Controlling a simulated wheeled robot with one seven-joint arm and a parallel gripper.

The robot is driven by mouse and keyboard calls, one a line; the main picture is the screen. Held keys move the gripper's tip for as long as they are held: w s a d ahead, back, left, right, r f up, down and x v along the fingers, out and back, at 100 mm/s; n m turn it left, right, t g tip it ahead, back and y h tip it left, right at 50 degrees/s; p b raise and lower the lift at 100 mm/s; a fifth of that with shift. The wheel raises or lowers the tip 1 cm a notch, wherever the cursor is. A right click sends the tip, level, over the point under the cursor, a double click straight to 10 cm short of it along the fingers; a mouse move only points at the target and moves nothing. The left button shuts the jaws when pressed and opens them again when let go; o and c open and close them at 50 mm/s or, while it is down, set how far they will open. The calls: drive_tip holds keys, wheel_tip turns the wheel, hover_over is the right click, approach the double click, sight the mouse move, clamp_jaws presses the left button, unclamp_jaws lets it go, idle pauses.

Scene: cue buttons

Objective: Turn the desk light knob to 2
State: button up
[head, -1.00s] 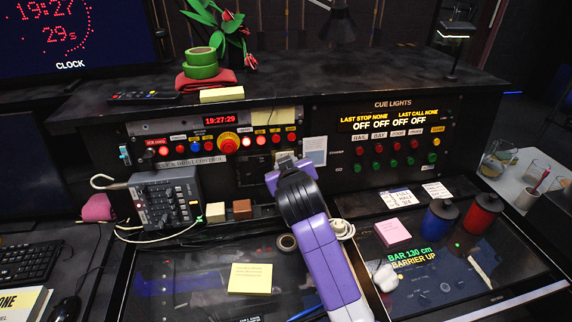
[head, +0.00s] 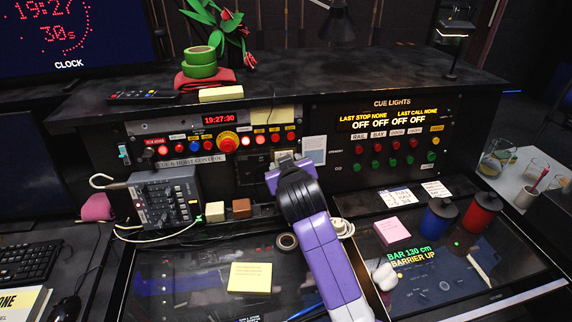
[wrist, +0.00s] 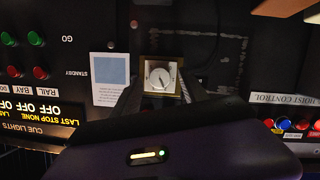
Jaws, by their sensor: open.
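The desk light knob (wrist: 161,77) is a pale round dial on a square brass-edged plate, seen in the wrist view, where the panel appears upside down. A dark pointer mark shows on it, but its numbers are too small to read. My gripper (wrist: 160,92) is open in the wrist view, with one dark finger on each side of the knob plate; I cannot tell whether they touch it. In the head view my gripper (head: 283,165) is at the middle of the upright panel, and my wrist and arm hide most of the knob.
Left of the gripper are a red emergency-type button (head: 228,143) and a row of lit hoist buttons. To the right is a white-and-blue card (head: 314,150), then the cue light buttons. A black tape roll (head: 287,242) and a yellow note (head: 250,277) lie on the desk below.

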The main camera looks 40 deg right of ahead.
drive_tip(key=shift+s+a, duration=0.1)
drive_tip(key=b+v, duration=0.1)
drive_tip(key=v, duration=0.6)
drive_tip(key=shift+s+a, duration=0.2)
drive_tip(key=shift+r, duration=0.25)
drive_tip(key=w+a+r+n+t, duration=0.2)
drive_tip(key=a+r+t, duration=0.2)
drive_tip(key=r+t, duration=0.1)
drive_tip(key=s+a+f+n+t+y, duration=0.25)
drive_tip(key=s+a+f+y, duration=0.25)
drive_tip(key=s+a, duration=0.4)
drive_tip(key=s+a+f+g+y, duration=0.1)
drive_tip(key=s+a+f, duration=0.1)
drive_tip(key=s, duration=0.7)
drive_tip(key=s+a+f+g+y, duration=0.1)
drive_tip(key=s+a+f, duration=0.2)
drive_tip(key=s, duration=0.6)
drive_tip(key=s+a+f+g+y, duration=0.1)
drive_tip(key=s+a+f, duration=0.1)
drive_tip(key=s, duration=0.7)
drive_tip(key=shift+s+a+f, duration=0.2)
drive_tip(key=shift+s+f, duration=0.1)
drive_tip(key=shift+f, duration=0.55)
